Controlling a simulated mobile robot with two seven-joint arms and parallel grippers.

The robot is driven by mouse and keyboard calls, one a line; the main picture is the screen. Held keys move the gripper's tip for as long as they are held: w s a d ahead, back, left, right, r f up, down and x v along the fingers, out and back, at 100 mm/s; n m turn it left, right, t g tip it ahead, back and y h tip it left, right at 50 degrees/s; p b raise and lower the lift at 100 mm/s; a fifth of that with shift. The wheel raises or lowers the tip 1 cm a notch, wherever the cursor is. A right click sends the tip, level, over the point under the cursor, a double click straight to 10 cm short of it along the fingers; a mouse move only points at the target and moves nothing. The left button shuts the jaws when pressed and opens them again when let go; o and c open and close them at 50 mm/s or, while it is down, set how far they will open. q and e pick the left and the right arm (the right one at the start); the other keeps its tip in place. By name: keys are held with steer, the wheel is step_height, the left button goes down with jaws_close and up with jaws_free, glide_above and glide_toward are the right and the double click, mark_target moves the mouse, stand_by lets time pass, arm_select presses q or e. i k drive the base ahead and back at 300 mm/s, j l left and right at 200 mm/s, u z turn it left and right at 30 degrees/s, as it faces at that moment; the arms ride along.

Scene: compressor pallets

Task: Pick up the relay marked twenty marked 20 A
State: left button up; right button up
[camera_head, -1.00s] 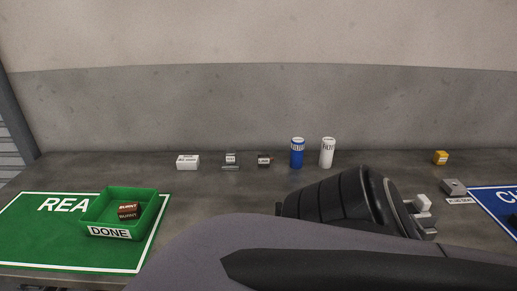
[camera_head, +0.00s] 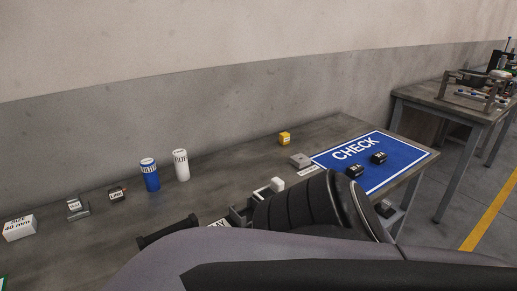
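Two small black blocks with pale markings lie on the blue CHECK mat (camera_head: 400,163): a nearer one (camera_head: 355,171) and a farther one (camera_head: 378,158). Their lettering is too small to read, so I cannot tell whether either is marked 20 A. A small yellow block (camera_head: 284,138) with a label stands on the table behind the mat's left side. A dark labelled block (camera_head: 117,194) lies on the left part of the table. One of my arms crosses the foreground and hides the near table edge. Neither gripper's fingers show.
A blue can (camera_head: 149,176) and a white can (camera_head: 181,165) stand upright at the back. A grey box (camera_head: 300,160), a white block (camera_head: 277,184) and a white box (camera_head: 19,228) are on the table. Another table (camera_head: 440,95) with equipment stands at right, across a floor gap.

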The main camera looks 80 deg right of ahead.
mark_target(354, 170)
steer(key=z, duration=3.3)
steer(key=i+l+u, duration=0.15)
steer(key=u, duration=0.3)
steer(key=i+l+u, duration=0.1)
steer(key=l+u, duration=0.3)
steer(key=i+l+u, duration=0.15)
steer(key=l, duration=0.2)
steer(key=l+u, duration=0.15)
steer(key=l, duration=0.2)
steer(key=i+l, duration=0.1)
steer(key=l, duration=0.45)
steer(key=i+l, duration=0.1)
steer(key=l, duration=0.4)
steer(key=i+l+u, duration=0.1)
steer(key=l, duration=0.45)
